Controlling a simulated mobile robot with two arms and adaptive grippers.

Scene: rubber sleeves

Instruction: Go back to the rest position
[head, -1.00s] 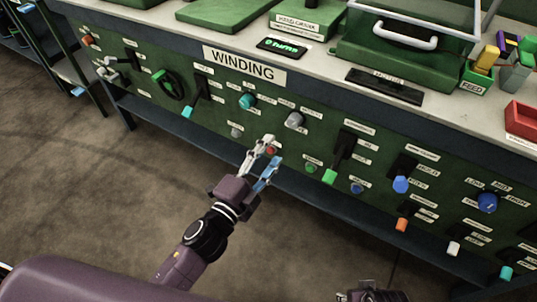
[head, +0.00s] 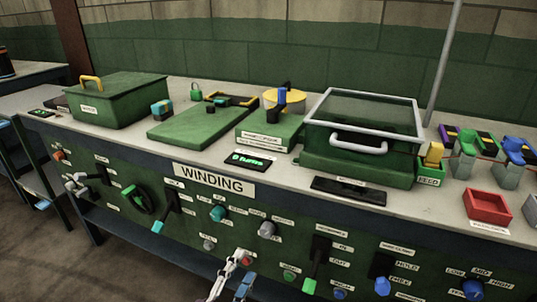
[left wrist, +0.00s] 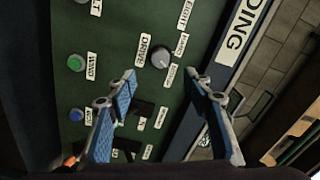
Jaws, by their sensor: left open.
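My left gripper (head: 243,272) is at the bottom edge of the head view, in front of the green control panel (head: 130,170) below the WINDING sign (head: 212,180). A red button (head: 247,261) shows beside its fingertips. In the left wrist view the two blue-padded fingers of my left gripper (left wrist: 166,82) stand wide apart with nothing between them but panel behind. A grey knob (left wrist: 162,57) labelled DRIVE shows beyond the fingertips. I cannot tell how far the fingers are from the panel. My right gripper is out of view.
On the bench top stand a green lidded box (head: 115,102), a clear-topped case (head: 365,120) and a red tray (head: 487,208). Floor shows at lower left.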

